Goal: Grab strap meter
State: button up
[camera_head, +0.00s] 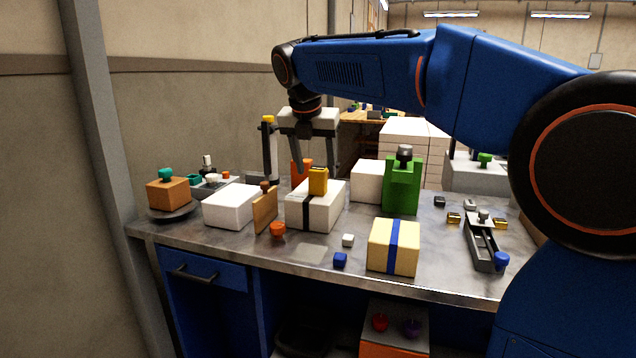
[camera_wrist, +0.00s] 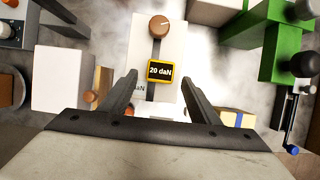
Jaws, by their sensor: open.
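The strap meter (camera_head: 318,181) is a small yellow block standing on a white ream pack (camera_head: 303,211) with a black strap. My gripper (camera_head: 316,168) is open above the pack, pointing down. In the wrist view its two fingertips (camera_wrist: 160,78) are apart on either side of the meter, with nothing held. Whether they are level with the meter I cannot tell.
A plain white pack (camera_head: 232,206) and a brown board (camera_head: 265,211) stand left of the strapped pack. A green device (camera_head: 402,186) stands to the right. A yellow pack with a blue strap (camera_head: 394,247) is front right. Small orange, white and blue pieces lie in front.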

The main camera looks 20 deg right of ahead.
aim_at(317, 169)
jog(key=x, duration=0.5)
jog(key=shift+w+r, duration=0.1)
jog(key=shift+w, duration=0.1)
jog(key=c, duration=1.3)
jog(key=shift+r, duration=0.1)
